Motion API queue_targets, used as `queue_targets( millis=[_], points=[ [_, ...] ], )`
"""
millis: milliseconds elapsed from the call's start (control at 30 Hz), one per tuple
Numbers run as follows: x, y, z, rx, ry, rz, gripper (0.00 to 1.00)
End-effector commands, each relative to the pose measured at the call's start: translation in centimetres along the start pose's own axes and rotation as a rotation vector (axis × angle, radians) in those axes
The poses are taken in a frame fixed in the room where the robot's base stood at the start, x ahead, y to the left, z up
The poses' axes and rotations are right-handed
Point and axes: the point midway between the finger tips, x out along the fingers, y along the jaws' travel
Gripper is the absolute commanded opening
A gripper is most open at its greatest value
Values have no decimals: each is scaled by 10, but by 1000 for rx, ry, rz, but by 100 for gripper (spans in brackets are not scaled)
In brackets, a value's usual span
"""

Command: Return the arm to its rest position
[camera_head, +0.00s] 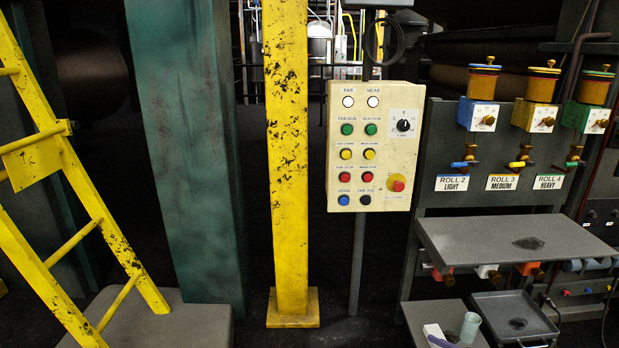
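My arm and my gripper do not show in the camera_head view, so I cannot see whether the gripper is open or shut, or how the arm is posed. A cream control box (369,146) with coloured buttons, a black rotary knob (403,125) and a red stop button (398,186) hangs on a grey post in the middle.
A yellow post (287,160) stands left of the box, with a green column (190,150) and a yellow ladder (60,190) further left. At right, a grey shelf (470,238) sits below labelled lubricator units. A small tray (515,315) stands low. Dark floor lies between.

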Motion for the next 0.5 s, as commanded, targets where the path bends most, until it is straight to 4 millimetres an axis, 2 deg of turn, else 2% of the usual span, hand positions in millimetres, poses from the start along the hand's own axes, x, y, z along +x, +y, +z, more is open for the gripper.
queue_targets(
  millis=[33,200,367,500],
  points=[
    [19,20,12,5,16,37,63],
    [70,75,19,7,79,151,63],
    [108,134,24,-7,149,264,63],
    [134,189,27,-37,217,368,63]
  ],
)
